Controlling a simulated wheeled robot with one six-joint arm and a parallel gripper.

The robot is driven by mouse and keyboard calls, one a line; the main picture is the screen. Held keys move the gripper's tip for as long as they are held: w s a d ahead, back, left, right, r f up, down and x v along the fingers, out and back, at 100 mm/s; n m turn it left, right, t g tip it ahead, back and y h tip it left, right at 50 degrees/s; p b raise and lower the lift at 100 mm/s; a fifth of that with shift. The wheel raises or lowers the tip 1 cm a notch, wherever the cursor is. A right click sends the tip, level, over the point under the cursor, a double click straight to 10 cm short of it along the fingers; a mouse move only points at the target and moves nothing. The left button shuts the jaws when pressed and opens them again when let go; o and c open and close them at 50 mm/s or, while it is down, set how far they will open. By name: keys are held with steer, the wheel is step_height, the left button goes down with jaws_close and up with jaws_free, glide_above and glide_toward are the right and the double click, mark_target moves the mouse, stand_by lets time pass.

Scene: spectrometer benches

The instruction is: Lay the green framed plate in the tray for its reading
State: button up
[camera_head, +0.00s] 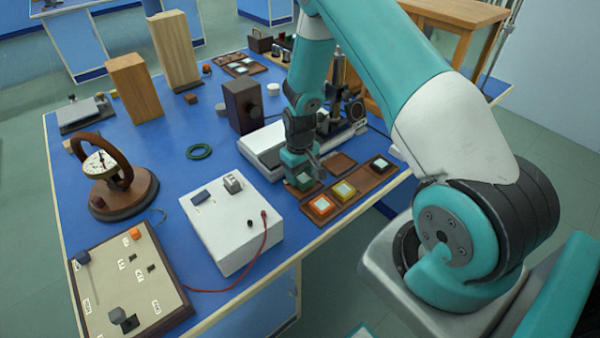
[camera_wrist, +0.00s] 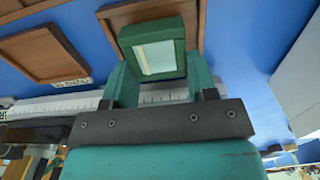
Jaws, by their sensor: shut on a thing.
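My gripper (camera_wrist: 161,72) is shut on the green framed plate (camera_wrist: 179,46), a small block with a pale window facing the wrist camera. In the head view the green plate (camera_head: 304,181) shows low under my gripper (camera_head: 303,169), at the left end of the row of brown trays. A brown tray (camera_wrist: 127,14) lies behind the plate in the wrist view; I cannot tell whether the plate touches it. Another brown tray (camera_wrist: 43,55), empty, with a label at its edge, lies to the left; in the head view an empty brown tray (camera_head: 338,164) sits right of my gripper.
An orange framed plate (camera_head: 321,205) and a yellow one (camera_head: 344,190) lie near my gripper, with a dark framed plate (camera_head: 380,164) farther right. A white instrument (camera_head: 262,147) stands just behind. A white box (camera_head: 238,227) with a red cable is at front left.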

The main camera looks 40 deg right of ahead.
steer(key=shift+f, duration=0.5)
steer(key=shift+f, duration=0.3)
steer(key=o, duration=0.9)
steer(key=shift+s, duration=0.1)
steer(key=shift+b, duration=0.3)
